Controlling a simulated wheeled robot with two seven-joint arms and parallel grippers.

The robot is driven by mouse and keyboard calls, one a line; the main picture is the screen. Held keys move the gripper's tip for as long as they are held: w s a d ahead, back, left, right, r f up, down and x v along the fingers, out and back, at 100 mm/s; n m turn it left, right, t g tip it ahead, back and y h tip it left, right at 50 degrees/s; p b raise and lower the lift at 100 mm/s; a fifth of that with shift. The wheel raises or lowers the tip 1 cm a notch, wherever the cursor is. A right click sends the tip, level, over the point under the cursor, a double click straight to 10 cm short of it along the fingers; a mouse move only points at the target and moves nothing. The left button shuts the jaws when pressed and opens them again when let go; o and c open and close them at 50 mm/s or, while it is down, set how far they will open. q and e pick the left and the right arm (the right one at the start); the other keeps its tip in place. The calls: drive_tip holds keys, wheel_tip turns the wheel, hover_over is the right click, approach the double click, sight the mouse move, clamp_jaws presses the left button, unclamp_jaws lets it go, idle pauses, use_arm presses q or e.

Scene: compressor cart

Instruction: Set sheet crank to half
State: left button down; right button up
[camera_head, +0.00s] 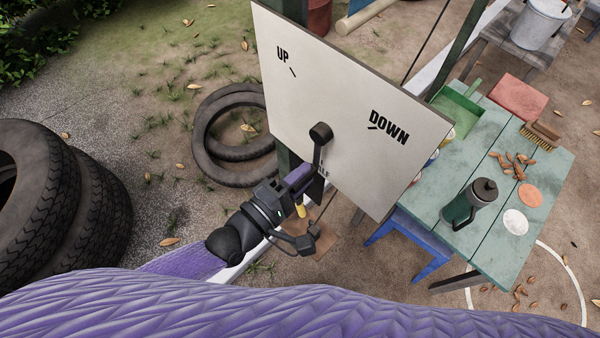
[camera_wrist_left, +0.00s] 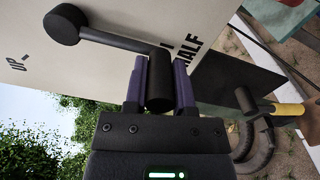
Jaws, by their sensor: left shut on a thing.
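The sheet crank is black, with a round hub (camera_head: 321,131) on a white panel (camera_head: 345,75) marked UP, DOWN and HALF. Its arm (camera_head: 318,155) points down from the hub, close to the HALF label, which is partly covered in the head view. In the left wrist view the hub (camera_wrist_left: 66,22) is at upper left and the black handle (camera_wrist_left: 158,88) sits between the purple fingers. The HALF label (camera_wrist_left: 188,47) shows just beside the handle. My left gripper (camera_head: 303,178) is shut on the handle. My right gripper is not in view.
A green table (camera_head: 440,215) with a dark bottle (camera_head: 468,204), a brush and loose brown pieces stands right of the panel. Tires (camera_head: 235,135) lie behind on the left, and larger ones (camera_head: 60,200) stand nearer. A yellow-ended part (camera_head: 300,209) is below the panel.

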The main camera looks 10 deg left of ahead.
use_arm(q)
drive_tip(key=shift+f, duration=0.1)
drive_tip(key=shift+c, duration=2.2)
unclamp_jaws()
drive_tip(key=v, duration=1)
